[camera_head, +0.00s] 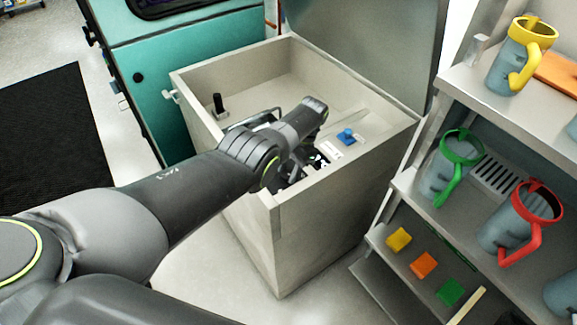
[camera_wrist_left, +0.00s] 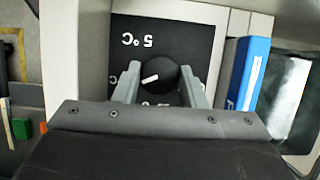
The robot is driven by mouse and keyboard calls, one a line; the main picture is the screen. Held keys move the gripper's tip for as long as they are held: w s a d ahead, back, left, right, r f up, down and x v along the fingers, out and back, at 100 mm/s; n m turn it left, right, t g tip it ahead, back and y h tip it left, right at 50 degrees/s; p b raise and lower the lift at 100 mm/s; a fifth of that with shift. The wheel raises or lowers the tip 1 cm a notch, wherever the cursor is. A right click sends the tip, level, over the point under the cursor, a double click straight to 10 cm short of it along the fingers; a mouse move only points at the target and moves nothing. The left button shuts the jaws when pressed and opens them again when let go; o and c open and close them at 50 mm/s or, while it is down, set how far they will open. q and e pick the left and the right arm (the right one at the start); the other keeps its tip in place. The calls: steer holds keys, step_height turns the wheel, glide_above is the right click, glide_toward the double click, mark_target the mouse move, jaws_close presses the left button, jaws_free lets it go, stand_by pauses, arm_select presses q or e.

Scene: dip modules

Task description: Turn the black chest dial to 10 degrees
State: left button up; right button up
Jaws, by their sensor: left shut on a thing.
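The black chest dial (camera_wrist_left: 159,74) shows in the left wrist view, on a black square panel (camera_wrist_left: 185,37) with white print reading "5 °C" upside down. The dial's white pointer mark points to the left and slightly down in that view. My left gripper (camera_wrist_left: 161,86) has one finger on each side of the dial and is shut on it. Other print on the panel is partly hidden by the fingers and dial. In the head view my left gripper (camera_head: 315,160) is at the near right rim of the open beige chest (camera_head: 290,235); the dial is hidden there. My right gripper is not in view.
A blue object (camera_head: 347,136) lies on the chest's right ledge, close to my gripper. A black upright piece (camera_head: 218,104) stands at the chest's left. The raised lid (camera_head: 365,40) is behind. Shelves (camera_head: 510,115) with mugs and coloured blocks stand close on the right.

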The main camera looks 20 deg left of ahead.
arm_select(q)
steer(key=shift+m, duration=0.6)
steer(key=o, duration=1)
steer(key=shift+r, duration=0.1)
steer(key=shift+s+d+b+v, duration=0.1)
steer(key=shift+b+v, duration=0.65)
steer(key=shift+v, duration=3.6)
steer(key=shift+s+d+b+v, duration=0.15)
steer(key=shift+b+v, duration=0.6)
steer(key=shift+v, duration=3.55)
